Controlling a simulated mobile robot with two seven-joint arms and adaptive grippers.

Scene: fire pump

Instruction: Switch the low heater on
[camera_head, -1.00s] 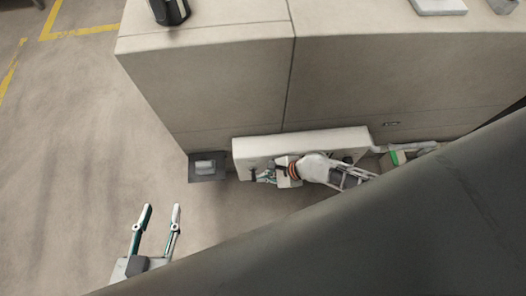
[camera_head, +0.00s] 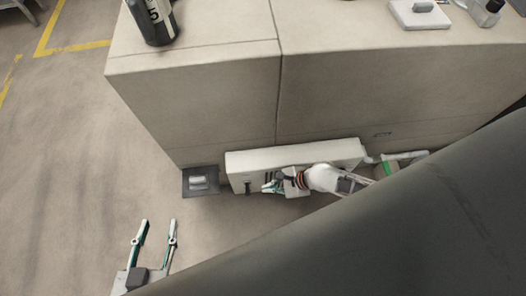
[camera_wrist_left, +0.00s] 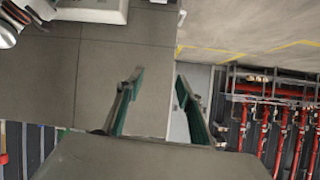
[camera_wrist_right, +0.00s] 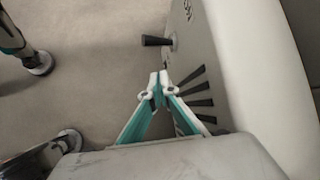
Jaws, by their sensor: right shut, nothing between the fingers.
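The low heater is a white box (camera_head: 290,158) mounted low on the beige cabinet. In the right wrist view its front panel (camera_wrist_right: 193,50) carries a black lever or knob (camera_wrist_right: 158,40) and several dark slots. My right gripper (camera_head: 265,187) is at the heater's front, to the right of the black knob (camera_head: 248,188). In the right wrist view my right gripper (camera_wrist_right: 158,82) is shut and empty, its tips just below the knob in the picture and apart from it. My left gripper (camera_head: 158,221) is open and empty over the floor, away from the heater; its spread fingers also show in the left wrist view (camera_wrist_left: 158,75).
The beige cabinet (camera_head: 200,95) rises behind the heater. A small dark box (camera_head: 200,182) stands on the floor left of the heater. A dark bottle (camera_head: 152,20) and a white item (camera_head: 420,14) stand on top. The floor (camera_head: 80,150) at left is clear.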

